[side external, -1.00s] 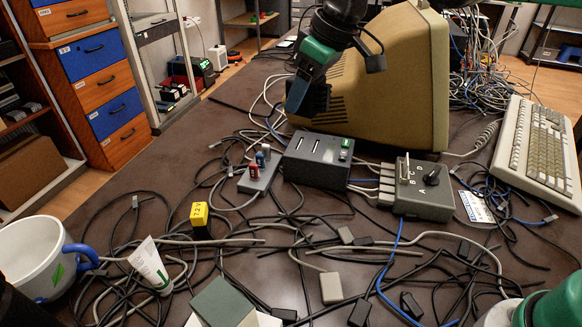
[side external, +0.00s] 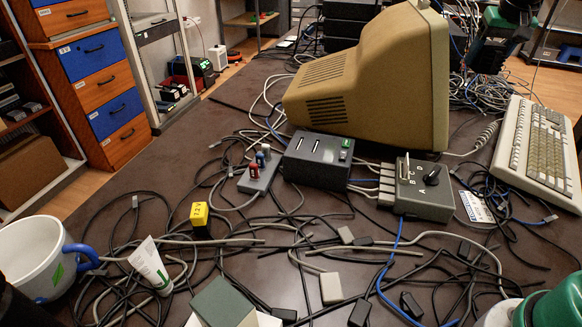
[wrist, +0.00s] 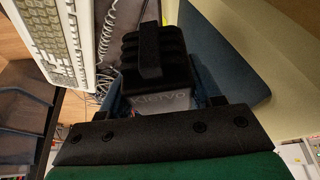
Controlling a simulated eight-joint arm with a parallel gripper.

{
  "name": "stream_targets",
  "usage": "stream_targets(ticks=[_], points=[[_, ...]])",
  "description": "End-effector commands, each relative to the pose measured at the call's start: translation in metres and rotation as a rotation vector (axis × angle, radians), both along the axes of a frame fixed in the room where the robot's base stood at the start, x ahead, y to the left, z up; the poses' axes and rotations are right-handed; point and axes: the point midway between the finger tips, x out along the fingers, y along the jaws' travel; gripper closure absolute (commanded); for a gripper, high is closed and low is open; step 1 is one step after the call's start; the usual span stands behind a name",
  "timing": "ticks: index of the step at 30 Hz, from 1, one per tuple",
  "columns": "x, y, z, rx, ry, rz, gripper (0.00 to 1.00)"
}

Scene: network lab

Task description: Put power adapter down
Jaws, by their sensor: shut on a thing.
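My gripper (wrist: 158,90) is shut in the wrist view, around a black ribbed block (wrist: 152,48). I cannot tell for sure that this block is a power adapter. A black block with a yellow top marked 12V (side external: 200,216) stands on the brown table (side external: 120,170) at the left, apart from my gripper.
A beige monitor (side external: 370,90) stands close by, with a keyboard (side external: 540,150) at right and tangled cables at the back. Dark box (side external: 315,165), grey switch box (side external: 420,190), white cup (side external: 30,260) and tube (side external: 150,265) stand among many cables. Bare table shows at left.

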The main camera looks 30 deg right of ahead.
Motion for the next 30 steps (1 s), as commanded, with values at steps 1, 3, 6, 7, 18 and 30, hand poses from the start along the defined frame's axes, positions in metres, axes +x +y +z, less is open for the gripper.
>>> stream_targets(ticks=[1, 3, 6, 7, 18, 30], points=[[0.002, -0.015, -0.005, -0.001, 0.001, -0.036, 1.00], [0.003, -0.032, -0.012, -0.001, 0.001, -0.084, 1.00], [0.004, -0.050, -0.020, -0.001, -0.001, -0.132, 1.00], [0.004, -0.053, -0.021, -0.001, 0.000, -0.142, 1.00], [0.003, -0.062, -0.081, -0.001, -0.001, -0.167, 1.00], [0.004, -0.062, -0.177, -0.001, -0.002, -0.165, 1.00]])
